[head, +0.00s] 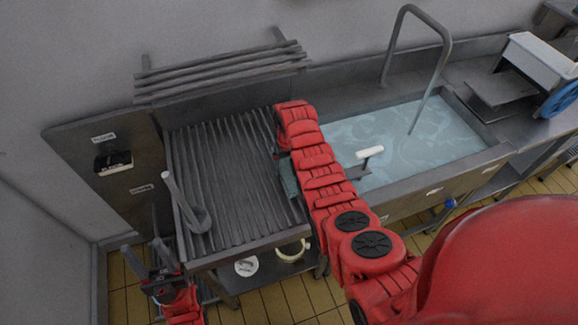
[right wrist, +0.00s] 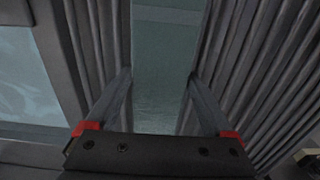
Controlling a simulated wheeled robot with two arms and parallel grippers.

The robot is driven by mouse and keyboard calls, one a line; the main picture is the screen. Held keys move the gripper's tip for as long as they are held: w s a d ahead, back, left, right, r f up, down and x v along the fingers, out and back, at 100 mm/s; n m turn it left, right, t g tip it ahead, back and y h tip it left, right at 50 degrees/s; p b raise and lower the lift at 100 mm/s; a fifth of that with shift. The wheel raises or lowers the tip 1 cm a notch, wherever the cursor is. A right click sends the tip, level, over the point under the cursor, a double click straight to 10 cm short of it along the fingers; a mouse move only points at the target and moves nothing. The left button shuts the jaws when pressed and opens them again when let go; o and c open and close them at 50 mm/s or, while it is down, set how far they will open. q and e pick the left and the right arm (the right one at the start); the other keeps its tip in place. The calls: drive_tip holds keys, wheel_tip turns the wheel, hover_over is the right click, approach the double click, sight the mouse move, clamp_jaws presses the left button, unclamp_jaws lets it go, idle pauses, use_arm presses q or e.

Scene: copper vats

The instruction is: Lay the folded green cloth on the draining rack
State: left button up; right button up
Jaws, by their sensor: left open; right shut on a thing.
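The draining rack (head: 232,190) is a grey ribbed board left of the sink, and its ribs fill both sides of the right wrist view (right wrist: 265,65). The green cloth (head: 288,176) shows as a small strip at the rack's right edge, mostly hidden behind my right arm. In the right wrist view the cloth (right wrist: 160,62) runs between the fingers of my right gripper (right wrist: 160,95), which is shut on it. I cannot tell whether the cloth touches the ribs. My left gripper (head: 148,252) is open and empty, low beside the rack's front left corner.
A barred shelf (head: 220,70) is on the wall behind. The water-filled sink (head: 425,135) with a tall tap (head: 388,50) lies right. The rack's middle is clear.

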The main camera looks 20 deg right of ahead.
drive_tip(key=shift+s+f, duration=0.1)
drive_tip(key=shift+f, duration=0.55)
